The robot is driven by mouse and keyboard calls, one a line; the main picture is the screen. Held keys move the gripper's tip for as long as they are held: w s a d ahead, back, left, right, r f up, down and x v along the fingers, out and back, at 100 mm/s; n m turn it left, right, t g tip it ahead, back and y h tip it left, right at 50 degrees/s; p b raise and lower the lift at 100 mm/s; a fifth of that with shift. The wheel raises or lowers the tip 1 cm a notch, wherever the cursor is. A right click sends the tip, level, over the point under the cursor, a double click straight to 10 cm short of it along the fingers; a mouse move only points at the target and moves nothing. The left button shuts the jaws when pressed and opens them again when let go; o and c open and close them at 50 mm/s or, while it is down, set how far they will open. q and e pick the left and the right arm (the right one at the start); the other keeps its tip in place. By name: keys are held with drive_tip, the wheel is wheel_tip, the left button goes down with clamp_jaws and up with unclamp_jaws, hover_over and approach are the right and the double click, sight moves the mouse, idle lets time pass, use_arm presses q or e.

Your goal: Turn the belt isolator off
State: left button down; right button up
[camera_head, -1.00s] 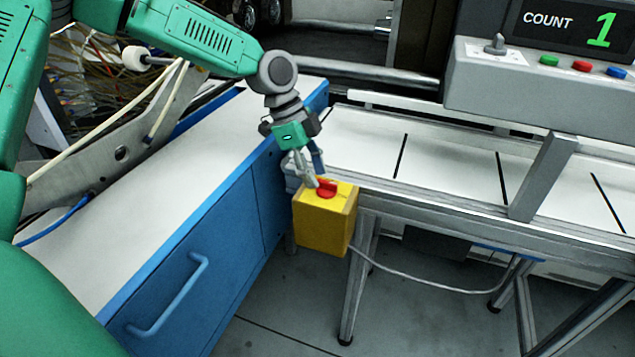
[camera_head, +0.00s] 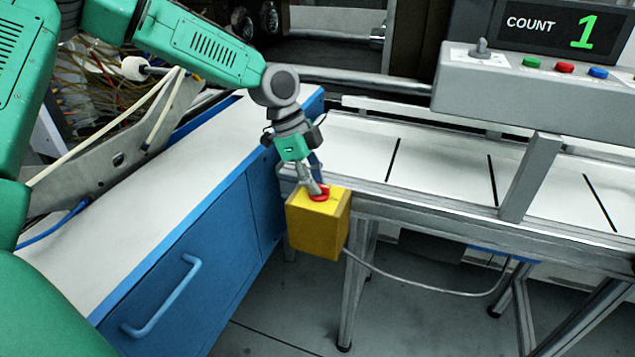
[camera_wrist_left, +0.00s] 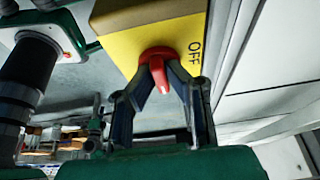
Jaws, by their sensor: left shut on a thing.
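The belt isolator is a yellow box (camera_head: 318,231) with a red knob (camera_head: 320,194) on its top face, at the near left end of the belt. It also shows in the left wrist view (camera_wrist_left: 120,45), with the word OFF printed beside the red knob (camera_wrist_left: 158,72). My left gripper (camera_head: 317,188) reaches down onto the knob from above. In the left wrist view its two fingers (camera_wrist_left: 160,82) stand on either side of the knob's grip and are shut on it. My right gripper is not in view.
A white belt (camera_head: 440,175) with black lines runs to the right. A grey panel (camera_head: 540,92) with a switch, coloured buttons and a COUNT display reading 1 stands above it. A blue cabinet (camera_head: 215,255) is left of the box. A cable (camera_head: 425,285) hangs from the box.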

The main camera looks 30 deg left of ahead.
use_arm(q)
drive_tip(key=shift+p, duration=0.4)
drive_tip(key=shift+r+n+t+p, duration=0.2)
drive_tip(key=shift+n+t+p, duration=0.2)
drive_tip(key=shift+n+p, duration=0.3)
drive_tip(key=n+p, duration=0.1)
drive_tip(key=n+t+p, duration=0.1)
drive_tip(key=n+p, duration=0.1)
drive_tip(key=shift+d+n+y, duration=0.2)
drive_tip(key=shift+n+y, duration=0.1)
drive_tip(key=shift+y, duration=0.1)
drive_tip(key=n+t+p, duration=0.1)
drive_tip(key=n+p, duration=0.2)
drive_tip(key=shift+d+y, duration=0.1)
drive_tip(key=shift+y, duration=0.3)
drive_tip(key=n+y+p, duration=0.1)
drive_tip(key=n, duration=0.2)
drive_tip(key=n+y+p, duration=0.1)
drive_tip(key=n+p, duration=0.1)
drive_tip(key=shift+d+n+t, duration=0.15)
drive_tip(key=shift+n+t, duration=0.25)
drive_tip(key=shift+w+n+y+p, duration=0.15)
drive_tip(key=shift+n+y+p, duration=0.85)
drive_tip(key=shift+n, duration=0.9)
drive_tip(key=c, duration=1.6)
unclamp_jaws()
drive_tip(key=shift+f, duration=0.2)
